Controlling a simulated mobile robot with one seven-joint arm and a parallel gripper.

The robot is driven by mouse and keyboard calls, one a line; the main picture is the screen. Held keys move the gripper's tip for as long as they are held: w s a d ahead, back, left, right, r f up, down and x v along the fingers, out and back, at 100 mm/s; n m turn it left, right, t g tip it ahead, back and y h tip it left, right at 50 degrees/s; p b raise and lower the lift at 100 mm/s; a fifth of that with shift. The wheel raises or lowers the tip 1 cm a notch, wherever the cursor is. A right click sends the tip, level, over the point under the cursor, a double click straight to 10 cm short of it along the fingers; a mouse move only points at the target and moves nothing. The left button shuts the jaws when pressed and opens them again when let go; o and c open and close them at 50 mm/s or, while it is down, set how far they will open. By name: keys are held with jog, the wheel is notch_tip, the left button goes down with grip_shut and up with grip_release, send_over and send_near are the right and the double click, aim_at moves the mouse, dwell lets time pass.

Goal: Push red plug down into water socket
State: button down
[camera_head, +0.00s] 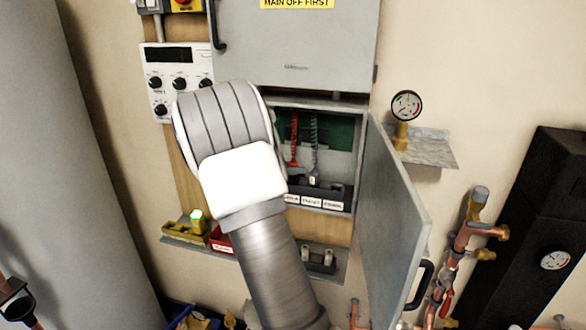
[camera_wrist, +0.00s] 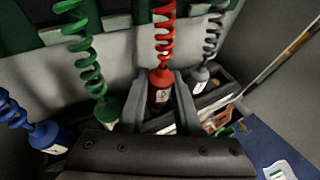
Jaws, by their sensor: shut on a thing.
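The red plug (camera_wrist: 160,80) hangs on a red coiled cord (camera_wrist: 164,30) and stands between the two grey fingers of my gripper (camera_wrist: 160,100) in the wrist view, which are shut on it. Its lower end and whatever lies right under it are hidden. In the head view the red cord (camera_head: 294,130) shows inside the open cabinet, just right of my arm, which hides my gripper. A dark socket block with white labels (camera_head: 311,201) sits at the cabinet's bottom. The labels are too small to read, so I cannot tell which socket is water.
Green (camera_wrist: 106,110), blue (camera_wrist: 46,135) and grey (camera_wrist: 199,78) plugs on coiled cords stand beside the red one. The cabinet door (camera_head: 393,230) is swung open on the right. A gauge (camera_head: 406,106) and copper pipes (camera_head: 466,232) stand further right.

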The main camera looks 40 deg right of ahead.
jog(key=shift+f+b, duration=0.6)
jog(key=shift+f, duration=0.4)
jog(key=c, duration=0.5)
grip_release()
jog(key=p+v, duration=0.1)
jog(key=v, duration=1.6)
jog(key=shift+w+a+r, duration=0.1)
jog(key=shift+a+r, duration=0.1)
jog(key=shift+p, duration=0.3)
jog(key=s+a+r+m+t+y+p, duration=0.1)
jog(key=s+a+m+y, duration=0.3)
jog(key=s, duration=0.5)
jog(key=s+a+r+m+t+y+p, duration=0.1)
jog(key=s+a+r+m+y, duration=0.2)
jog(key=s+m, duration=0.6)
jog(key=s+a+r+m+t+y+p, duration=0.1)
jog(key=s+a+r+m+y, duration=0.1)
jog(key=s+a+m+y, duration=0.4)
jog(key=shift+s+a+m+p, duration=0.15)
jog(key=shift+s+a, duration=0.2)
jog(key=shift+s, duration=0.3)
jog(key=shift+s+a+m+p, duration=0.1)
jog(key=shift+s+a, duration=0.25)
jog(key=shift+s, duration=0.35)
jog(key=shift+s+a+m+p, duration=0.15)
jog(key=shift+s+a, duration=0.2)
jog(key=shift+s, duration=0.3)
